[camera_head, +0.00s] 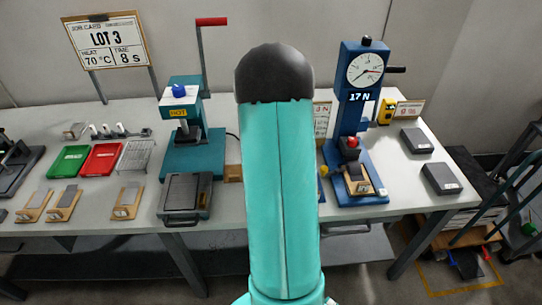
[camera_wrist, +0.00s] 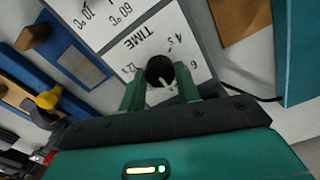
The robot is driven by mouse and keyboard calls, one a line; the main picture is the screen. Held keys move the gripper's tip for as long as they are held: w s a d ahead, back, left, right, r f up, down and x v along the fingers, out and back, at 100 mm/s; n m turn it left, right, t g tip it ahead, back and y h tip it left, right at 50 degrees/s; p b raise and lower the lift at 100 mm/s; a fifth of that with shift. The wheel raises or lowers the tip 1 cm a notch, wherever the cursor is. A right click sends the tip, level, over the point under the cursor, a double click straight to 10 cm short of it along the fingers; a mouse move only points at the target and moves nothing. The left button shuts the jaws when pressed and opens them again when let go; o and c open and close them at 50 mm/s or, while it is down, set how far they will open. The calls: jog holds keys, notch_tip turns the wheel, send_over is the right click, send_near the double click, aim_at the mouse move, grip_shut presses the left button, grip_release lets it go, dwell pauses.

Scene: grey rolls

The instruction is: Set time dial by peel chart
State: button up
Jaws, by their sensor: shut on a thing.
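My gripper (camera_wrist: 160,88) is shut on a black round dial knob (camera_wrist: 160,68) in the wrist view, one green finger on each side. The knob sits on a white panel (camera_wrist: 118,25) marked TIME, with 4 s, 6 and 12 s legible around it. Its white pointer slants to the lower right; the mark it faces cannot be read. In the head view my arm hides the gripper and dial. A job card (camera_head: 107,45) reads LOT 3, heat 70 °C, time 8 s. A small chart (camera_head: 322,120) is partly hidden behind my arm. The blue peel tester (camera_head: 355,130) shows 17 N.
A teal press (camera_head: 193,152) marked HOT stands left of my arm, with a red-handled lever (camera_head: 211,22). Green (camera_head: 69,161) and red (camera_head: 101,161) trays lie further left. Grey blocks (camera_head: 441,178) lie at the right. The blue tester base (camera_wrist: 75,60) borders the wrist view's left.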

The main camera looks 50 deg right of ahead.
dwell(0.4)
jog(key=o, duration=1)
jog(key=shift+c, duration=0.2)
notch_tip(320, 180, up, 14)
